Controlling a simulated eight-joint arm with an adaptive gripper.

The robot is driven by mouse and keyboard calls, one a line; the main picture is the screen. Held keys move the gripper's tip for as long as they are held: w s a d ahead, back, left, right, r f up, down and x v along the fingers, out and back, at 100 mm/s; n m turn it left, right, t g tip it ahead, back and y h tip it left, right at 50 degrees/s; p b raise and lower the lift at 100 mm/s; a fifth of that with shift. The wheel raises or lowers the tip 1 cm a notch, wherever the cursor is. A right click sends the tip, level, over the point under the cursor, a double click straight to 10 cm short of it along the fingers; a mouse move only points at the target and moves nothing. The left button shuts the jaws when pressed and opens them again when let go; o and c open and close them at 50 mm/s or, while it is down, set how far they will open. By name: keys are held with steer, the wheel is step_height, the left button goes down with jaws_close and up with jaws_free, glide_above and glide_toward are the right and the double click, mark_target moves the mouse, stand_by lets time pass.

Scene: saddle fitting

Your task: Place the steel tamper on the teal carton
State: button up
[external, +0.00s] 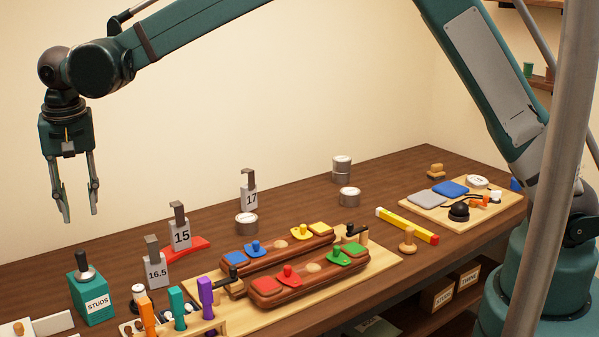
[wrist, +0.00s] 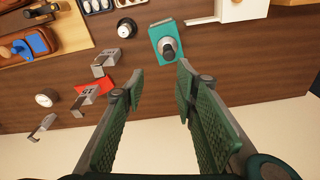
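The teal carton (external: 92,300), labelled STUDS, stands on the bench at the left. The steel tamper (external: 84,266), with a dark handle and a round metal base, stands roughly upright on the carton's top. In the wrist view, the tamper (wrist: 168,47) shows inside the outline of the carton (wrist: 157,36), with carton top visible around its base. My gripper (external: 81,217) is open and empty, raised above the carton with its fingers pointing down. In the wrist view, my gripper (wrist: 160,72) has a wide gap between its fingertips, apart from the tamper.
Gauge blocks marked 16.5 (external: 156,271), 15 (external: 180,234) and 17 (external: 249,196) stand right of the carton. A red piece (external: 195,246) lies by them. A wooden board (external: 330,302) holds brown clamped forms. Colored-handled tools (external: 177,309) stand in front. Bare bench lies behind the carton.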

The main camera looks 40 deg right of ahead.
steer(key=s+d+r+t, duration=0.1)
steer(key=d+r, duration=0.5)
steer(key=d, duration=0.8)
steer(key=s+d+r+n+t+y, duration=0.15)
steer(key=d+r, duration=0.35)
steer(key=d, duration=0.8)
steer(key=s+d+r+m, duration=0.15)
steer(key=d+r, duration=0.45)
steer(key=d, duration=0.8)
steer(key=s+d+n+t, duration=0.1)
steer(key=s+d, duration=0.5)
steer(key=d, duration=0.3)
steer(key=s+d+n+t, duration=0.1)
steer(key=s+d, duration=0.5)
steer(key=d, duration=0.3)
steer(key=s+d+f, duration=0.3)
steer(key=s+d, duration=0.2)
steer(key=s, duration=0.1)
steer(key=s+d+f+t+h, duration=0.1)
steer(key=s+d+f, duration=0.2)
steer(key=s+d, duration=0.2)
steer(key=shift+s+f, duration=0.3)
steer(key=shift+s, duration=0.15)
